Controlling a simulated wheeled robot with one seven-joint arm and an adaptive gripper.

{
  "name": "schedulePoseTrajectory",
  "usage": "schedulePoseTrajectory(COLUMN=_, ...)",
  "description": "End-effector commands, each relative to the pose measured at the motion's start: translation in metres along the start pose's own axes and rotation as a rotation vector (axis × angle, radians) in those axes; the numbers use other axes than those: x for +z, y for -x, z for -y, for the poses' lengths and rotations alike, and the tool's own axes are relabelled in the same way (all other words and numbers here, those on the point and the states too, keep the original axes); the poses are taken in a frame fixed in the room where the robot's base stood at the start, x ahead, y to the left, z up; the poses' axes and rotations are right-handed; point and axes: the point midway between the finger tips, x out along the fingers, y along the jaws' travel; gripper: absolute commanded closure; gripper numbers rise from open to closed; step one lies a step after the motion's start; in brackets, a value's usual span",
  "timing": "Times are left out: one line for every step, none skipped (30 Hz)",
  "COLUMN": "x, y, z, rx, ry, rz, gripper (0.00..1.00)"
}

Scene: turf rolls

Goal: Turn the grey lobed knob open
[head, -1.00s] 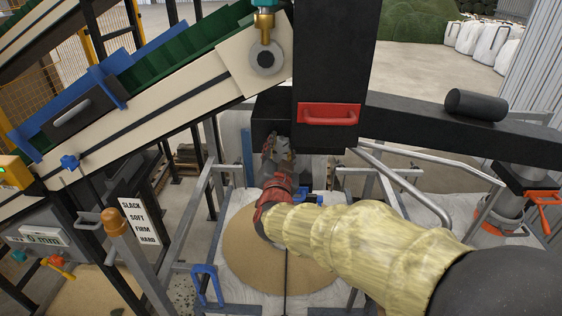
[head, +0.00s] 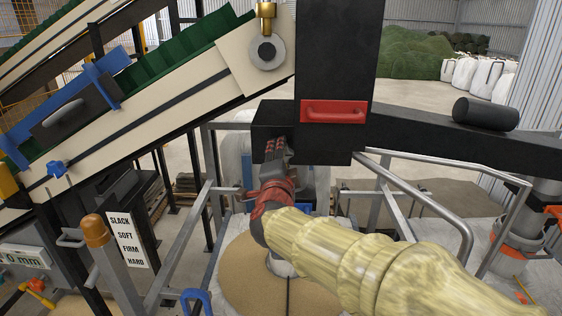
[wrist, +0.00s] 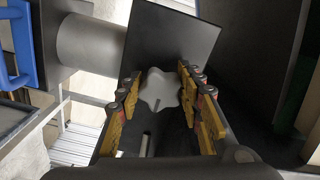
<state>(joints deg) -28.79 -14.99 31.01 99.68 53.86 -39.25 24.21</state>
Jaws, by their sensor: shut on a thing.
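The grey lobed knob (wrist: 160,90) shows in the wrist view, in front of a dark flat plate (wrist: 175,40). My gripper (wrist: 158,88) has its two yellow-padded fingers on either side of the knob, shut on it. In the head view my gripper (head: 274,155) is at the lower left of the black box-shaped housing, below and left of its red handle (head: 335,111). The knob is hidden there by the gripper and the housing.
A grey cylinder (wrist: 88,52) and a blue handle (wrist: 15,45) lie left of the knob in the wrist view. In the head view, metal rails (head: 420,195) stand right of my arm, a sloping conveyor (head: 150,110) at left. A sandy mound (head: 250,285) lies below.

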Motion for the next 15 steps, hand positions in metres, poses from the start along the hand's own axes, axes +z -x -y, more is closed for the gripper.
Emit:
schedulePoseTrajectory(x=0.0007, y=0.0, z=-0.0015, rx=0.001, ry=-0.01, rz=0.001, gripper=0.89)
schedulePoseTrajectory(x=0.0007, y=0.0, z=-0.0014, rx=0.001, ry=-0.016, rz=0.001, gripper=0.89)
schedulePoseTrajectory(x=0.0006, y=-0.0001, z=-0.0012, rx=0.001, ry=-0.022, rz=0.001, gripper=0.89)
schedulePoseTrajectory(x=0.0006, y=-0.0001, z=-0.001, rx=0.001, ry=-0.026, rz=0.001, gripper=0.89)
schedulePoseTrajectory(x=0.0005, y=-0.0001, z=-0.0009, rx=0.001, ry=-0.03, rz=0.001, gripper=0.89)
schedulePoseTrajectory(x=0.0004, y=-0.0001, z=-0.0008, rx=0.001, ry=-0.033, rz=0.001, gripper=0.89)
schedulePoseTrajectory(x=0.0004, y=-0.0001, z=-0.0007, rx=0.002, ry=-0.035, rz=0.001, gripper=0.89)
schedulePoseTrajectory(x=0.0003, y=-0.0001, z=-0.0007, rx=0.002, ry=-0.036, rz=0.001, gripper=0.89)
schedulePoseTrajectory(x=0.0003, y=-0.0001, z=-0.0006, rx=0.002, ry=-0.037, rz=0.001, gripper=0.89)
schedulePoseTrajectory(x=0.0003, y=-0.0001, z=-0.0005, rx=0.002, ry=-0.037, rz=0.001, gripper=0.89)
schedulePoseTrajectory(x=0.0002, y=-0.0001, z=-0.0005, rx=0.002, ry=-0.037, rz=0.0, gripper=0.89)
schedulePoseTrajectory(x=0.0002, y=-0.0001, z=-0.0005, rx=0.002, ry=-0.037, rz=0.0, gripper=0.89)
schedulePoseTrajectory(x=0.0002, y=-0.0001, z=-0.0005, rx=0.002, ry=-0.037, rz=0.0, gripper=0.89)
schedulePoseTrajectory(x=0.0002, y=-0.0001, z=-0.0005, rx=0.002, ry=-0.037, rz=0.0, gripper=0.89)
schedulePoseTrajectory(x=0.0002, y=-0.0001, z=-0.0005, rx=0.002, ry=-0.037, rz=0.0, gripper=0.89)
